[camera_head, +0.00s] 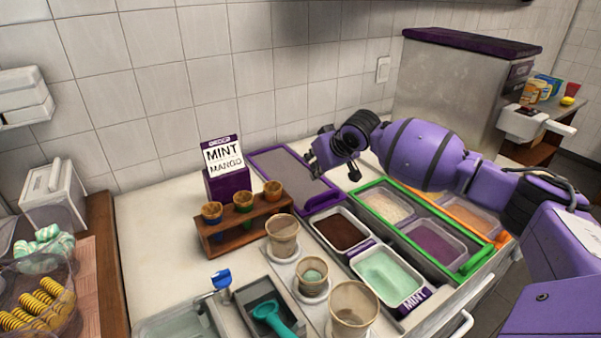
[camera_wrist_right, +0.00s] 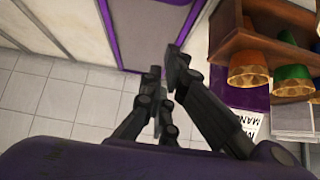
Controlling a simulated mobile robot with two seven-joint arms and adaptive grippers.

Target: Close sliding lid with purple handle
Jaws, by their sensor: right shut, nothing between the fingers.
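A flat grey panel with a purple frame (camera_head: 284,171), which looks like the purple sliding lid, lies at the back of the counter against the wall. Its purple edge and grey surface (camera_wrist_right: 143,32) also appear in the right wrist view. My right gripper (camera_head: 328,162) is shut and empty, over the right part of this panel in the head view. Its dark fingers also show in the wrist view (camera_wrist_right: 170,80); I cannot tell whether they touch the panel. My left gripper is not in view.
Brown (camera_head: 340,230) and mint (camera_head: 387,275) tubs stand in front. A wooden cone rack (camera_head: 240,232) and a MINT MANGO sign (camera_head: 223,155) stand left. A steel machine (camera_head: 450,95) stands behind my right arm.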

